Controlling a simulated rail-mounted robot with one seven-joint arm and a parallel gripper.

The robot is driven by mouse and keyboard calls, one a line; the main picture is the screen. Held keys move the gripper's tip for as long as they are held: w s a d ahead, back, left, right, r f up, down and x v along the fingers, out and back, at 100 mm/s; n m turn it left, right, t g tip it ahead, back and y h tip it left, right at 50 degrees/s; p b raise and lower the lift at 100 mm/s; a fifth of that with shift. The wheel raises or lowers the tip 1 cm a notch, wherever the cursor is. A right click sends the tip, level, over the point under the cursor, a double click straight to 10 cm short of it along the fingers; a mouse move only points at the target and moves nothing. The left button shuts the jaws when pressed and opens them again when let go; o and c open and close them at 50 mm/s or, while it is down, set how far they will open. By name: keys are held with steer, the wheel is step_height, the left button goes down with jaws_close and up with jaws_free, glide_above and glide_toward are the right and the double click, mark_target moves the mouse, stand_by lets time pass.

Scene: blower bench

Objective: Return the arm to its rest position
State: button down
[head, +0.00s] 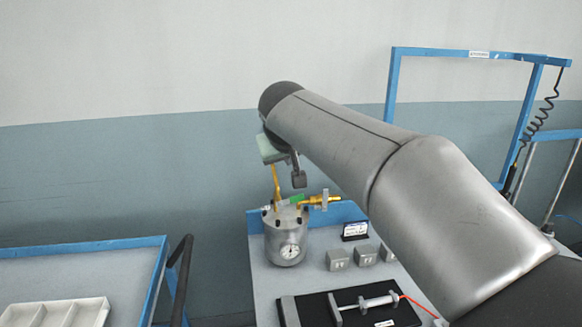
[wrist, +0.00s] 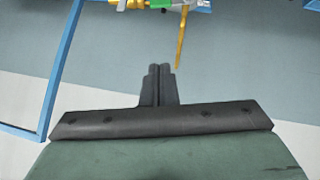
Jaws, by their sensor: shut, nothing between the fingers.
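My arm reaches across the head view from the lower right toward the upper middle. My gripper (wrist: 160,70) shows in the wrist view with its two dark fingers together and nothing between them. In the head view the gripper (head: 299,180) is partly hidden behind my arm and hangs above the metal pot. The metal pot (head: 285,240) stands on the bench with a round gauge on its front and brass fittings on its lid. A green-handled valve (head: 297,199) sits on top. A yellow upright piece (head: 276,183) rises from the lid near my gripper; I cannot tell whether they touch.
Several small grey blocks (head: 338,259) and a black sign stand right of the pot. A black plate (head: 358,311) with a rod device lies in front. A white divided tray (head: 57,314) is on the left table. A blue frame (head: 440,52) with a coiled cord stands at right.

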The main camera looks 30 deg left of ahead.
steer(key=shift+s+d+r, duration=0.1)
steer(key=shift+s+r, duration=0.2)
stand_by(0.4)
